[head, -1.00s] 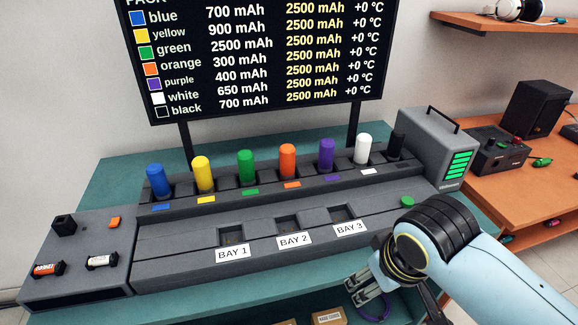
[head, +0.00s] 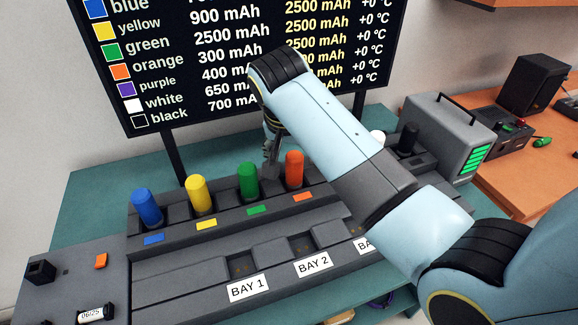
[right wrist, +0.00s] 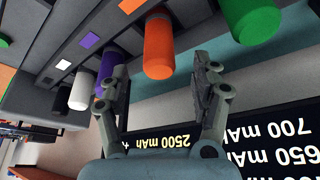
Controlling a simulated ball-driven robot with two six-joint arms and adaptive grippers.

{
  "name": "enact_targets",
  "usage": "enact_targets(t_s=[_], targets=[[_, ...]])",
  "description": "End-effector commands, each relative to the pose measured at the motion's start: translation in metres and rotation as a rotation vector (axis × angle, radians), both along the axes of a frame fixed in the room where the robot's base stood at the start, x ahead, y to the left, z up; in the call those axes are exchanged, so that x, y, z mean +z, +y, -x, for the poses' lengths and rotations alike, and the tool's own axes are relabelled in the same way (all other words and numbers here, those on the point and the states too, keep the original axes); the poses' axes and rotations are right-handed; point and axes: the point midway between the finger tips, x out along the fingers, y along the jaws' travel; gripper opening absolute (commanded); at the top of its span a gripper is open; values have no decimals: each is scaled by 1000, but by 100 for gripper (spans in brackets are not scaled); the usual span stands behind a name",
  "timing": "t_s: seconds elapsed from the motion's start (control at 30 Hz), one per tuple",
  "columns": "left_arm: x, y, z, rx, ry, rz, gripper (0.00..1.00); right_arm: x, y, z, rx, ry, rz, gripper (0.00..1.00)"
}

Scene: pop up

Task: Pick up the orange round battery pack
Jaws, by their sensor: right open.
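The orange round battery pack (head: 294,169) stands upright in its slot in the grey rack, between the green pack and my right arm. In the right wrist view the orange pack (right wrist: 158,46) is ahead of the fingers, roughly between their lines, with its rounded top toward me. My right gripper (head: 272,150) is behind the row, close to the orange pack, partly hidden by my arm. In the right wrist view my right gripper (right wrist: 160,85) is open and empty, with a finger on each side. I cannot tell how near the fingertips are. My left gripper is not in view.
Blue (head: 146,208), yellow (head: 199,195) and green (head: 248,182) packs stand to the left. The purple pack (right wrist: 111,62) and white pack (right wrist: 82,90) are close beside one finger. The display board (head: 200,60) rises behind. Three bays are in front.

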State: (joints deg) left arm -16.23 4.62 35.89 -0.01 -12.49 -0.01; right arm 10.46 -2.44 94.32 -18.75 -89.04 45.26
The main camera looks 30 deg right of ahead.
Motion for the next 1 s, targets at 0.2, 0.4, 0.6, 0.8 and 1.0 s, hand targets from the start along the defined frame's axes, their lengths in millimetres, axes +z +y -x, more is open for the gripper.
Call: enact_targets(t_s=[0.2,0.4,0.6,0.8,1.0], targets=[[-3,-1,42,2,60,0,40,-25,-9,-8,1,0,1,65],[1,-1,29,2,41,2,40,-45,-19,-15,2,2,3,65],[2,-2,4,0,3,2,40,-70,-26,-22,1,1,1,65],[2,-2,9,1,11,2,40,-74,-28,-24,2,-1,1,65],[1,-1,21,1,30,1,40,-74,-27,-24,2,-1,1,49]])
